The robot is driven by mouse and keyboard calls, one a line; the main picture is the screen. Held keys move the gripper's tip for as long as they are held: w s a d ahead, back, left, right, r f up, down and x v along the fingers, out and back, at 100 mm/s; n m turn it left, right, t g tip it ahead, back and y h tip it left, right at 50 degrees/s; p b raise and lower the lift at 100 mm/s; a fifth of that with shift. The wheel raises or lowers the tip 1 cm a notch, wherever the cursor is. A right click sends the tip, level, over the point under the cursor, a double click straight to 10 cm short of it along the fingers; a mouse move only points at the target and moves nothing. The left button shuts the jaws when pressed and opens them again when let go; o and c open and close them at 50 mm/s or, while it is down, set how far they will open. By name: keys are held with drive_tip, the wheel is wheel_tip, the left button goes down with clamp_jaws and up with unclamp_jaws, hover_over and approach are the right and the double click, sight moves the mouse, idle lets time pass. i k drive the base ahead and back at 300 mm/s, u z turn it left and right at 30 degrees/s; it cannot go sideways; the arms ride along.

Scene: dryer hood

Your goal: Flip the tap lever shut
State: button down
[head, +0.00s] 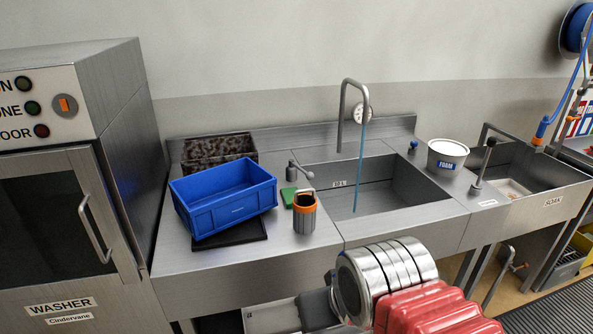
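The gooseneck tap (345,110) rises behind the sink (395,205), and a thin blue stream of water (360,170) runs from its spout into the basin. A small metal lever (300,170) on a short post stands on the counter just left of the sink. Another upright lever with a dark knob (485,165) stands between the sink and the soak basin. I cannot tell for certain which one works this tap. My arm, with silver rings and red bellows, shows at the bottom right, below the counter's front edge. My gripper's fingers do not show.
A blue crate (225,198), an orange-rimmed grey cup (305,215) and a green sponge (287,197) are left of the sink. A white foam tub (446,157) stands right of it, before the soak basin (545,185). The washer (60,200) stands far left.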

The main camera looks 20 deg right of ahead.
sight(309, 175)
drive_tip(key=u, duration=0.05)
drive_tip(key=i, duration=1)
drive_tip(key=z, duration=0.05)
